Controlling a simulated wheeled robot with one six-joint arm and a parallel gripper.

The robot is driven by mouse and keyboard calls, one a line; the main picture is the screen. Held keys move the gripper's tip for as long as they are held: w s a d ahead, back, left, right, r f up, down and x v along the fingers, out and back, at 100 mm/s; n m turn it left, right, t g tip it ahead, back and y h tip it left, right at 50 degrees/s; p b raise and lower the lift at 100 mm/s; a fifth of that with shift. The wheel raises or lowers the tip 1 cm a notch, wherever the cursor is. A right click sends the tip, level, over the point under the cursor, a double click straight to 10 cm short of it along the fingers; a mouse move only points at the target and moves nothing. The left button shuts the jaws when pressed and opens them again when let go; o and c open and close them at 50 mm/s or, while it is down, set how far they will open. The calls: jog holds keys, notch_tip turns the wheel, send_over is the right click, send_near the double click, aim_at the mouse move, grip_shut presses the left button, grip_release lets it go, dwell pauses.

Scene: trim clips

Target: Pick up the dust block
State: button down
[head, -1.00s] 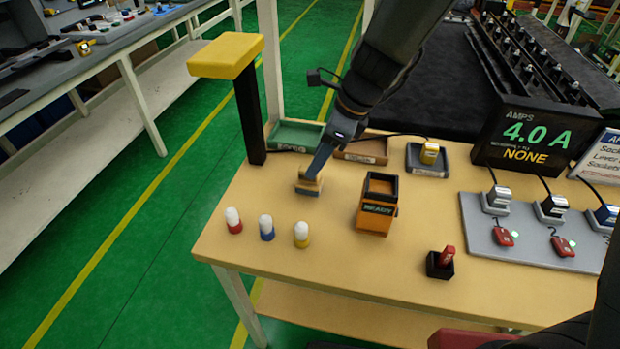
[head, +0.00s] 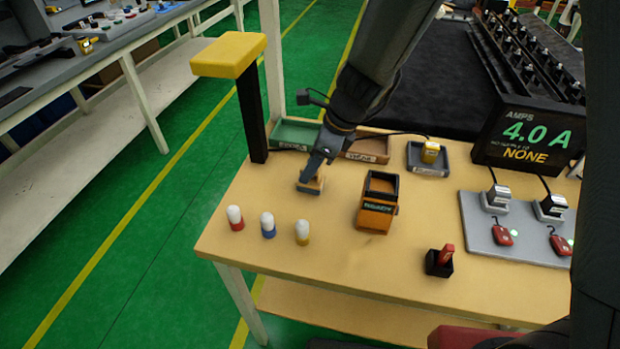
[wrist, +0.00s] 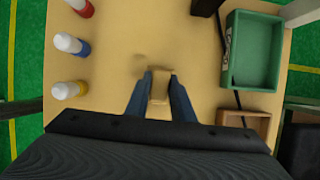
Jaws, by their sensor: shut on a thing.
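The dust block (head: 311,186) is a small tan block with a dark blue-grey base, near the left part of the wooden bench. My gripper (head: 313,176) reaches down to it from above and is shut on it. In the wrist view the tan block (wrist: 160,87) sits between the two blue fingers (wrist: 160,95). The block is at or very close to the bench top; I cannot tell whether it touches.
Three white-capped bottles, red (head: 235,218), blue (head: 268,226) and yellow (head: 302,233), stand in front. An orange box (head: 377,203) is to the right. Green (head: 297,134) and brown (head: 368,149) trays lie behind. A black post with a yellow top (head: 228,55) rises at the left.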

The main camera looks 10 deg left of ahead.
notch_tip(320, 180, up, 10)
jog(key=shift+f, duration=0.15)
jog(key=shift+r, duration=0.2)
dwell(0.4)
jog(key=c, duration=2.4)
grip_release()
jog(key=shift+c, duration=0.3)
